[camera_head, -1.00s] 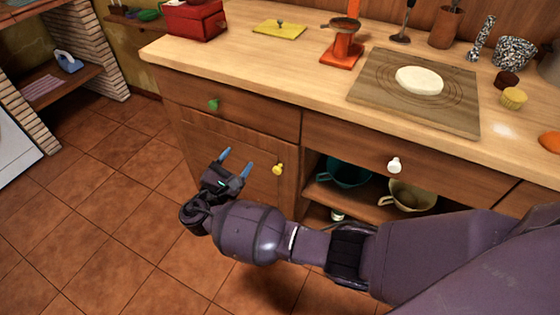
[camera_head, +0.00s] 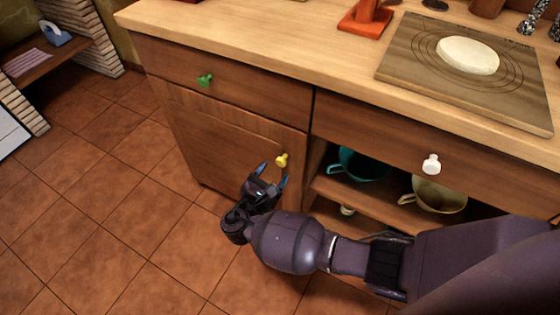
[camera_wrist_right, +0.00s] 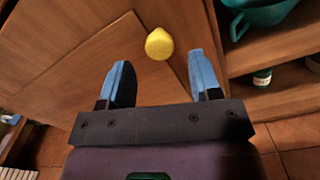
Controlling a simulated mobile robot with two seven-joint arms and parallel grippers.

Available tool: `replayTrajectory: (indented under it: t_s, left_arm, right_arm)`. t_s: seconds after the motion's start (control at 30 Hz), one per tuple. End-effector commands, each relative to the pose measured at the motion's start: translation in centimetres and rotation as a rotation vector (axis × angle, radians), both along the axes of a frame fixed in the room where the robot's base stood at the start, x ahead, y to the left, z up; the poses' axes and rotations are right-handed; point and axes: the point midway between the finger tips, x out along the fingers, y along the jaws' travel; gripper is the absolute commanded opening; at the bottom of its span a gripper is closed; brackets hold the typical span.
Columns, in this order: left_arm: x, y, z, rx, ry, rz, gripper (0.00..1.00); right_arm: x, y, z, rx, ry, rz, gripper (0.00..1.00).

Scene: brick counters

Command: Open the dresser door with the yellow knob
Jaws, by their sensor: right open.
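The yellow knob (camera_head: 281,160) sits near the upper right corner of the wooden dresser door (camera_head: 215,140). The door looks shut. My right gripper (camera_head: 273,174) is open, with its blue fingertips just below the knob in the head view. In the right wrist view the yellow knob (camera_wrist_right: 159,44) lies ahead of my right gripper (camera_wrist_right: 160,78), roughly centred between the two fingers and just beyond their tips. Nothing is between the fingers. My left gripper is out of view.
A drawer with a green knob (camera_head: 204,81) is above the door. A drawer with a white knob (camera_head: 431,164) is to the right, over an open shelf with a teal cup (camera_head: 358,165) and a beige cup (camera_head: 438,194). Tiled floor (camera_head: 100,200) is clear at left.

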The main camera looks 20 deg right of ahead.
Motion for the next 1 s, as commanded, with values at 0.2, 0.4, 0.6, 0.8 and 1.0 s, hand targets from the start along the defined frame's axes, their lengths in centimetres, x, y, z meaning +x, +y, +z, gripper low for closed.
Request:
replayTrajectory:
  t_s: [0.2,0.4,0.6,0.8,1.0]
  left_arm:
    - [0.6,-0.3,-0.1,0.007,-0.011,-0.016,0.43]
    - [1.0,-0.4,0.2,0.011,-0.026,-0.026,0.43]
    - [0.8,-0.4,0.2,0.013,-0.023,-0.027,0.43]
    - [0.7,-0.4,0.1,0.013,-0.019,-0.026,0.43]
    - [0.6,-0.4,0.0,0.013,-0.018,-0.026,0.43]
  right_arm:
    - [1.9,-2.5,-0.3,-0.001,0.005,0.0,0.58]
    - [2.8,-3.6,-0.2,0.001,0.003,0.001,0.58]
    - [3.0,-3.8,0.0,0.001,0.001,0.001,0.58]
    - [3.0,-3.8,0.0,0.001,0.001,0.001,0.47]
    - [2.9,-3.8,0.0,0.001,0.002,0.001,0.17]
